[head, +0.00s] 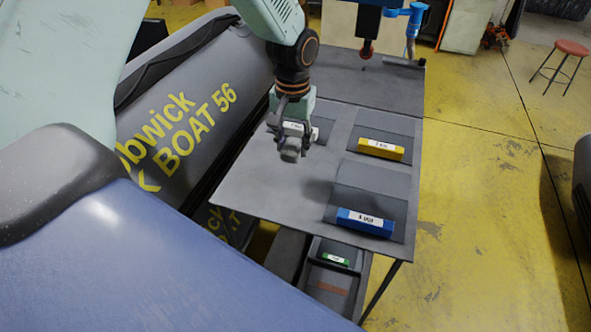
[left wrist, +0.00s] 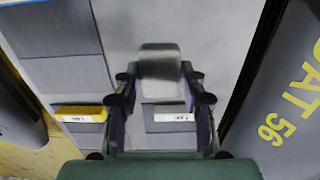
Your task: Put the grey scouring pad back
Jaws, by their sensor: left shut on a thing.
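My left gripper (head: 291,143) hangs over the left part of the grey worktable, shut on a small grey block-like piece, which looks like the scouring pad (head: 290,155). In the left wrist view the grey pad (left wrist: 160,66) sits between the fingertips of the gripper (left wrist: 160,85), above the grey tabletop. The gripper partly covers the white-labelled place (head: 323,130); its white label also shows in the left wrist view (left wrist: 174,117). My right gripper is not in view.
The worktable (head: 260,185) carries dark places with a yellow label bar (head: 380,148) and a blue one (head: 365,222). Below is an open drawer with a green label (head: 335,259). A grey inflatable boat (head: 190,110) lies close along the table's left side.

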